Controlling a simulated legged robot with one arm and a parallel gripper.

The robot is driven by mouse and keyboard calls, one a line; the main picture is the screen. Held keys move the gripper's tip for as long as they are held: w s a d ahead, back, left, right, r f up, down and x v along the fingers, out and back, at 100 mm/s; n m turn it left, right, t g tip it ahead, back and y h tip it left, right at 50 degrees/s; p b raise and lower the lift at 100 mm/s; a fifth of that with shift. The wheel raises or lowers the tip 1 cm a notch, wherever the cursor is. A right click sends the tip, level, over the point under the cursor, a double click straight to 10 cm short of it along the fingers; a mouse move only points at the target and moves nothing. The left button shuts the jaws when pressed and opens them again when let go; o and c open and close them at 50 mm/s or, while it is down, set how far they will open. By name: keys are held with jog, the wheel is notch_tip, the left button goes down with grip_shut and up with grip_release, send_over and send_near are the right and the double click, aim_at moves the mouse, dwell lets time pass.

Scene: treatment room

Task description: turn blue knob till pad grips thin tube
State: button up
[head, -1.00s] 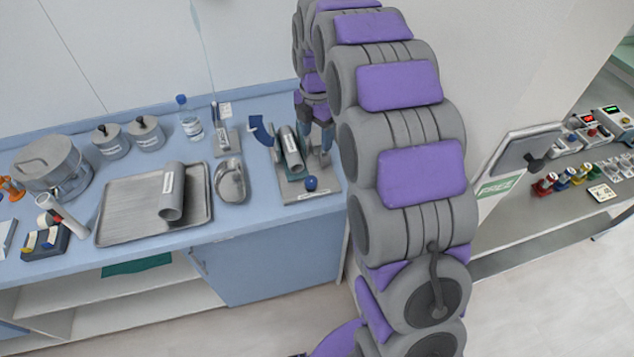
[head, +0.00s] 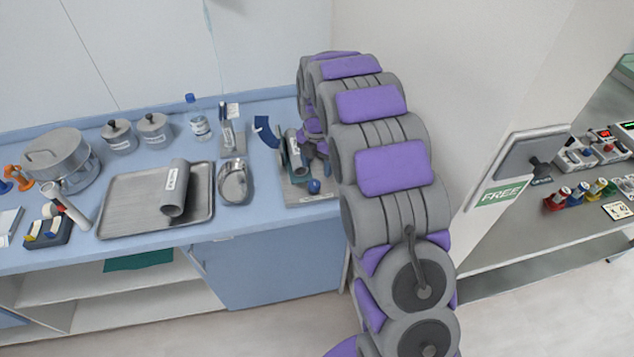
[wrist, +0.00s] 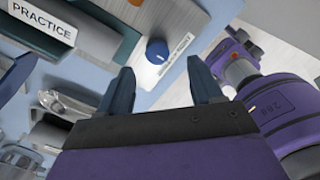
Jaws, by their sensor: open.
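The blue knob (head: 314,187) sits at the front of a grey fixture (head: 296,200) at the right end of the blue counter. It also shows in the wrist view (wrist: 157,51), just beyond my gripper (wrist: 162,86). My gripper's fingers are spread apart and empty, and the knob is ahead of the gap, not touched. A grey tube (head: 293,142) lies in the fixture beside a teal part; the wrist view shows a PRACTICE label (wrist: 42,22) there. My arm hides part of the fixture in the head view. I cannot tell whether a pad touches the tube.
A metal tray (head: 130,210) with another grey tube (head: 175,188) and a kidney-shaped metal dish (head: 233,183) stand left of the fixture. A blue curved piece (head: 266,131) is at its back left. A bottle (head: 199,122) stands behind. A wall rises close to the right.

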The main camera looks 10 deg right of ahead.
aim_at(314, 182)
jog(key=f, duration=0.2)
jog(key=a+f, duration=0.1)
jog(key=f, duration=0.1)
jog(key=f+b, duration=0.1)
jog(key=f, duration=0.1)
jog(key=shift+a, duration=0.3)
jog(key=shift+d+f, duration=0.25)
jog(key=shift+f, duration=0.3)
jog(key=shift+d+f, duration=0.1)
jog(key=shift+d, duration=0.2)
jog(key=shift+a, duration=0.4)
jog(key=c, duration=0.5)
jog(key=shift+d, duration=0.15)
jog(key=c, duration=0.6)
